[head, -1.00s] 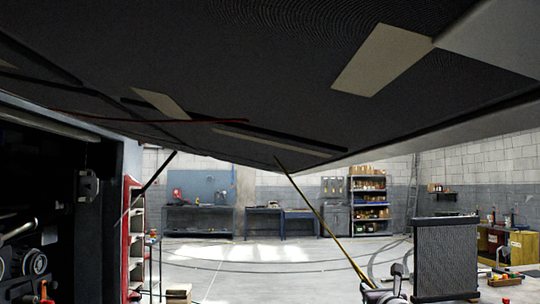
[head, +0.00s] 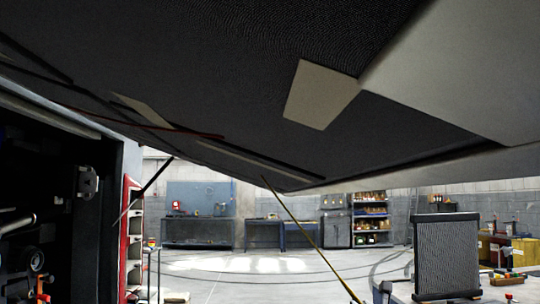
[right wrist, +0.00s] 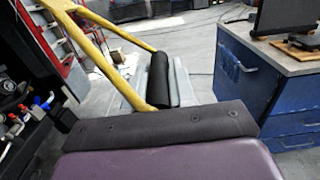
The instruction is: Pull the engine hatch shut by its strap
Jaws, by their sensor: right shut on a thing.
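The engine hatch (head: 230,90) hangs open overhead in the head view, its dark lined underside sloping down toward its lower edge. A yellow strap (head: 305,228) runs from near that edge down to the right. In the right wrist view the strap (right wrist: 96,50) splits into two legs joined by a black grip bar (right wrist: 159,80). My right gripper (right wrist: 152,82) is shut on this bar. My left gripper is in neither view.
The dark engine bay (head: 45,215) opens at left, beside a red-sided rack (head: 132,235). A radiator panel (head: 446,255) stands at right; a blue drawer cabinet (right wrist: 258,85) is close by in the wrist view. The middle floor is open.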

